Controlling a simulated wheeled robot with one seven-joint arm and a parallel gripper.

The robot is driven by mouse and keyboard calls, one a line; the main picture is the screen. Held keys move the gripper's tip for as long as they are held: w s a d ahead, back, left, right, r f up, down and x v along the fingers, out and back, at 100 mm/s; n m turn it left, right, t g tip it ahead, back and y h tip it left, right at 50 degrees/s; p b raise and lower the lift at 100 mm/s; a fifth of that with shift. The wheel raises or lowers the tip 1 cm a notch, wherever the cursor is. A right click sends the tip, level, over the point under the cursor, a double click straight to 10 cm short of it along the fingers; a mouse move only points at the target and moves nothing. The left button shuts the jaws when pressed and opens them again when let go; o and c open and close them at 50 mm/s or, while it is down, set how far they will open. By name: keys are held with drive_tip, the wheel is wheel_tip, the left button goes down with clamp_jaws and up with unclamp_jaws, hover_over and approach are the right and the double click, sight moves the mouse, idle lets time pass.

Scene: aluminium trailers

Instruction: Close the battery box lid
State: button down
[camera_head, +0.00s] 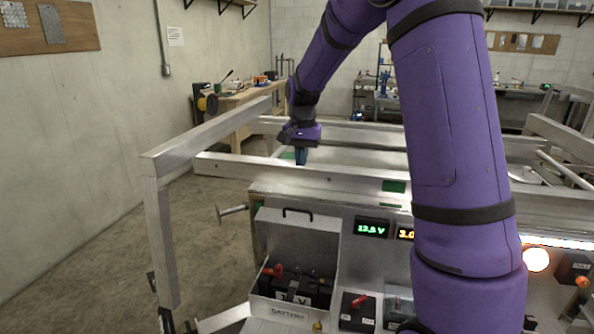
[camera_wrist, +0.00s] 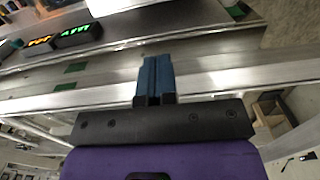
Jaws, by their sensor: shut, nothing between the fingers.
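The battery box (camera_head: 290,312) is at the lower middle of the head view, fixed at the left of a metal panel. Its grey lid (camera_head: 298,240) stands raised, with a black handle (camera_head: 297,212) at its top edge. Inside are dark batteries with red clamps (camera_head: 272,271). My gripper (camera_head: 301,157) is above and behind the lid, over the aluminium frame, apart from the box. In the wrist view its blue fingers (camera_wrist: 155,80) are together with nothing between them, in front of a frame rail.
Aluminium rails (camera_head: 290,172) run across the frame behind the box, and a post (camera_head: 160,240) stands at the left. Lit displays (camera_head: 371,228) sit right of the lid. Workbenches stand at the back.

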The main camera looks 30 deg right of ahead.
approach(298, 218)
drive_tip(key=w+d, duration=0.2)
drive_tip(key=f, duration=0.1)
drive_tip(key=s+a+f, duration=0.1)
drive_tip(key=f, duration=0.1)
drive_tip(key=shift+s+a+f, duration=0.25)
drive_tip(key=shift+s+a, duration=0.05)
drive_tip(key=shift+a, duration=0.05)
drive_tip(key=shift+s+a+f, duration=0.1)
drive_tip(key=shift+a+f, duration=0.05)
drive_tip(key=shift+s+a, duration=0.1)
